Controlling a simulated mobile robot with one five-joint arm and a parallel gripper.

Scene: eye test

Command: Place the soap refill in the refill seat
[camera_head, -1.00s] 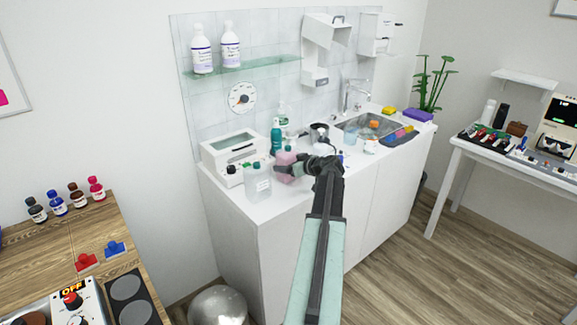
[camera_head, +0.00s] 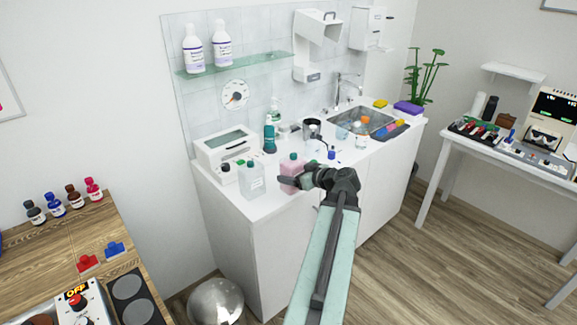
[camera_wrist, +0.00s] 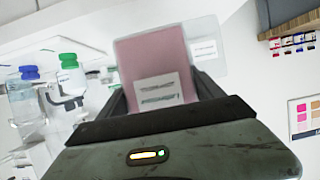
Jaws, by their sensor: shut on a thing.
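The soap refill looks to be the pink bottle with a teal cap (camera_head: 292,166), above or on the front part of the white counter. My gripper (camera_head: 302,181) is shut on it from the right side. In the wrist view the pink body (camera_wrist: 152,62) with its white label fills the space between the two dark fingers (camera_wrist: 160,95). I cannot tell whether its base touches the counter. The refill seat seems to be in the white wall dispenser (camera_head: 318,28) with its cover raised, above the counter; its inside is not clear.
A clear bottle (camera_head: 252,182) stands just left of the pink one. A green bottle (camera_head: 269,138) and a metal pot (camera_head: 312,129) stand behind. A white box (camera_head: 226,145), a glass shelf (camera_head: 236,63) and a sink (camera_head: 360,122) are near. Open floor lies to the right.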

